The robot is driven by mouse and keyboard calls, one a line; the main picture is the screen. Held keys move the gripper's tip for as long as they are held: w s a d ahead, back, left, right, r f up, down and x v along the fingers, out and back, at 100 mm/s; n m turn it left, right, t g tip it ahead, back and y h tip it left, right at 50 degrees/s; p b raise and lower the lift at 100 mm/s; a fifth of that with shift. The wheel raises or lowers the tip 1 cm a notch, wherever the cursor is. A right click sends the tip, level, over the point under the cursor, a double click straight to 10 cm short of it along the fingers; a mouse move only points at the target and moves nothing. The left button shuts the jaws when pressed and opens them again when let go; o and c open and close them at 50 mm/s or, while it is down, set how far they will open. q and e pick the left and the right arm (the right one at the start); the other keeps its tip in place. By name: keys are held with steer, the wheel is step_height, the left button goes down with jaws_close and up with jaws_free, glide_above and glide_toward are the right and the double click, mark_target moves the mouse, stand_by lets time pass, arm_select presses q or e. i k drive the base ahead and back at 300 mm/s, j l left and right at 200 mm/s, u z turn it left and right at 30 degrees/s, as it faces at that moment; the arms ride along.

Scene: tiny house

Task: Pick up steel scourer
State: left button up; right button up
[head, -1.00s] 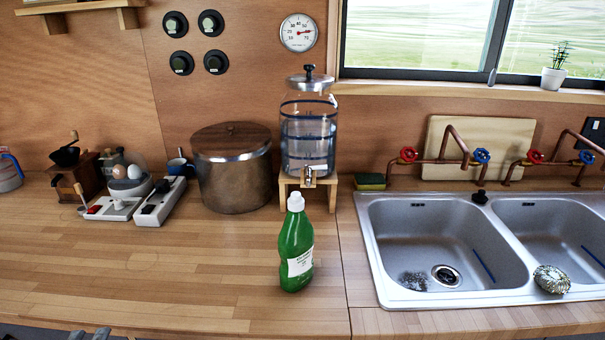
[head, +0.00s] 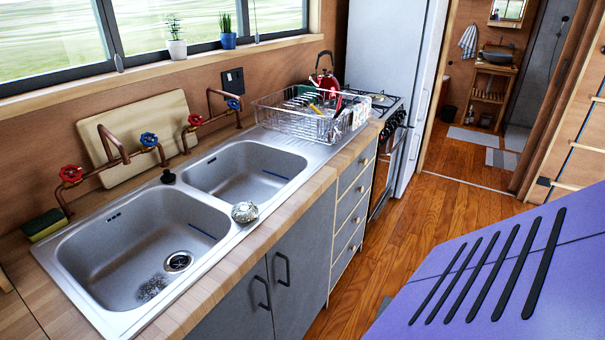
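A steel scourer (head: 244,212), a round silvery ball of wire, sits on the front rim of the double steel sink (head: 215,240), at the divider between the two basins. A dark, flat, wiry or foamy patch (head: 152,288) lies in the near basin beside the drain; I cannot tell what it is. Neither of my grippers is in view.
A green and yellow sponge (head: 44,225) sits at the sink's back left corner. A wire dish rack (head: 310,115) with dishes stands beyond the sink. A purple slotted panel (head: 490,275) fills the lower right. The wooden floor (head: 455,205) is clear toward the doorway.

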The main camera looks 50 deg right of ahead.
mark_target(245, 212)
steer(key=i+l+z, duration=0.1)
steer(key=l+z, duration=0.3)
steer(key=i+l+z, duration=0.15)
steer(key=z, duration=0.2)
steer(key=i+l, duration=0.1)
steer(key=l, duration=0.2)
steer(key=l+u, duration=0.5)
